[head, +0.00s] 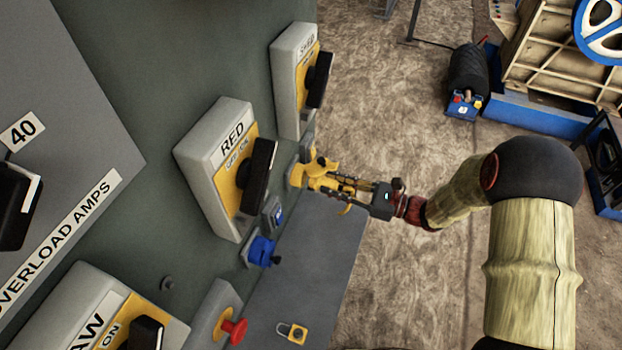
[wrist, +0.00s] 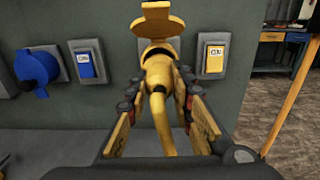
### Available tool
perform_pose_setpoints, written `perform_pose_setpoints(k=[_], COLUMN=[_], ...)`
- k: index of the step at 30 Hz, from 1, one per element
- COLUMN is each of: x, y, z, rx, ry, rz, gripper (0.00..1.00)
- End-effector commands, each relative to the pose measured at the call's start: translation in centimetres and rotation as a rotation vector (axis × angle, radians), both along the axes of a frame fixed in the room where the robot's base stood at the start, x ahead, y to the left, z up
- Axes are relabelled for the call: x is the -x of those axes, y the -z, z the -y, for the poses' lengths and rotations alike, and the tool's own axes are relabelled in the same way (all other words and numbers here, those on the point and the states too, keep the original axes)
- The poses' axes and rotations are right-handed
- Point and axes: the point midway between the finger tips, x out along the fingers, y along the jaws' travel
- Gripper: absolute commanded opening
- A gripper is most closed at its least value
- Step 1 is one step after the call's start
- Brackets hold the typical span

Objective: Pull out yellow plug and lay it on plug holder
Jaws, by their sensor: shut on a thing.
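The yellow plug (wrist: 158,78) sits at a socket on the dark green panel, with a round yellow cover (wrist: 150,20) raised above it. Its thick yellow cable bends down toward the camera. My gripper (wrist: 161,88) is shut on the plug, with a yellow finger pad on each side. In the head view my gripper (head: 335,184) reaches in from the right to the yellow plug (head: 316,170) at the panel's edge. Whether the plug's front is fully inside the socket is hidden. A grey ledge (head: 300,265) juts out below the panel; I cannot tell whether it is the plug holder.
A blue plug (head: 262,250) is at the left in the wrist view (wrist: 37,70). Grey boxes with black knobs, one marked RED (head: 220,155), stick out nearby. A red button (head: 234,328) and padlock (head: 293,333) are lower. Open floor lies right of the panel.

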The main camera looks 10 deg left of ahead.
Motion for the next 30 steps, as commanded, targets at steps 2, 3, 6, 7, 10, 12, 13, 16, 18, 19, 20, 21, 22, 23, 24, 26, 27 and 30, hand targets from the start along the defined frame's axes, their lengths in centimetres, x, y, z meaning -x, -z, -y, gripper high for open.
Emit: perform_pose_setpoints(k=[2,3,6,7,10,12,13,16,18,19,20,21,22,23,24,26,27,30], x=[0.0,0.0,0.1,0.1,0.2,0.2,0.3,0.3,0.3,0.3,0.3,0.3,0.3,0.3,0.3,0.5,0.7,2.0], y=[0.0,0.0,0.0,-0.1,-0.1,-0.1,-0.1,0.0,0.0,0.0,0.0,0.0,0.0,0.0,0.0,0.0,0.0,0.1], z=[0.4,0.6,1.0,1.2,1.6,1.8,1.9,2.0,2.1,2.0,2.0,2.0,2.0,2.0,2.0,2.0,1.9,1.6], rx=[0.000,0.000,0.000,0.000,-0.001,-0.001,-0.001,-0.001,-0.001,-0.001,-0.001,-0.001,-0.001,-0.001,0.000,0.005,0.012,0.047], ry=[0.001,0.001,0.001,0.001,0.001,0.001,0.001,0.000,0.000,-0.001,-0.001,-0.001,-0.001,0.000,-0.002,-0.008,-0.017,-0.063], rz=[0.000,0.000,0.000,0.000,0.000,0.000,0.000,0.000,0.000,0.000,0.000,0.000,0.000,0.000,0.000,-0.001,-0.001,-0.004], gripper=[0.06,0.06,0.06,0.06,0.06,0.06,0.06,0.06,0.06,0.06,0.06,0.06,0.06,0.06,0.06,0.06,0.06,0.06])
